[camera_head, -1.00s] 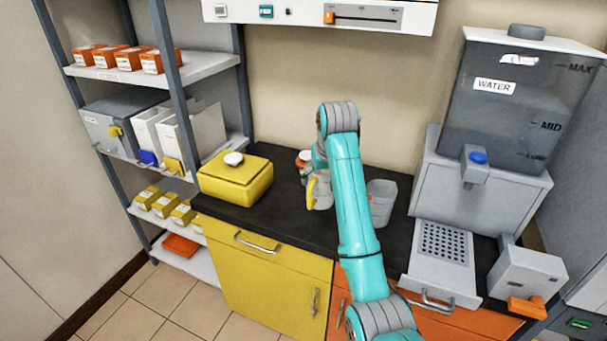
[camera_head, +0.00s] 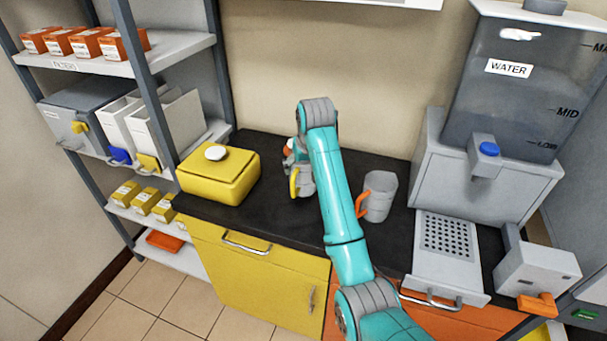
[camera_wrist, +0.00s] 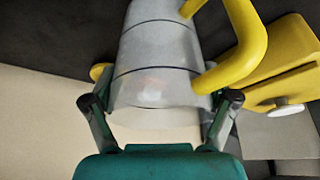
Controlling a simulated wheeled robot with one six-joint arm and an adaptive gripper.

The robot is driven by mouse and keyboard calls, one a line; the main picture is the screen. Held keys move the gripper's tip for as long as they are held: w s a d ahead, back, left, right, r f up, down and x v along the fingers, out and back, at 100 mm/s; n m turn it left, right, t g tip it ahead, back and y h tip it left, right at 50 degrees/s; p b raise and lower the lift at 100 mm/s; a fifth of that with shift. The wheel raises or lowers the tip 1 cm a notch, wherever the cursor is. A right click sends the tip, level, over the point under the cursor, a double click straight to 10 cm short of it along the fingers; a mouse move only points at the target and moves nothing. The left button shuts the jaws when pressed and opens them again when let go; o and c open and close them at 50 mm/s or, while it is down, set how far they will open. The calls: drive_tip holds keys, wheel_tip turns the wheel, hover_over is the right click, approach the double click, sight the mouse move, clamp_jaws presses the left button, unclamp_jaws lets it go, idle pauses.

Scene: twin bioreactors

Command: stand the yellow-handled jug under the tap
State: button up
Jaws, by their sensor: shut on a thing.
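The yellow-handled jug is a grey beaker with a yellow handle, (camera_head: 306,181) on or just above the dark worktop, left of my arm. In the wrist view the jug (camera_wrist: 155,60) lies between the two fingers of my gripper (camera_wrist: 163,103), with its yellow handle to the right. My gripper is shut on its body. In the head view my arm hides part of the jug and most of my gripper; I cannot tell whether the jug touches the worktop. The blue tap (camera_head: 488,150) is on the water tank (camera_head: 515,90) at the right, above a perforated drip tray (camera_head: 420,268).
A second grey jug with an orange handle (camera_head: 381,194) stands right of my arm. A yellow box (camera_head: 205,187) with a white knob is at the left. A white-and-orange item (camera_head: 288,148) is behind the held jug. A grey device (camera_head: 535,268) stands right of the tray. The tray is empty.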

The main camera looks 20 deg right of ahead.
sight(304, 175)
drive_tip(key=shift+f, duration=1.55)
drive_tip(key=shift+f, duration=0.1)
drive_tip(key=o, duration=1.2)
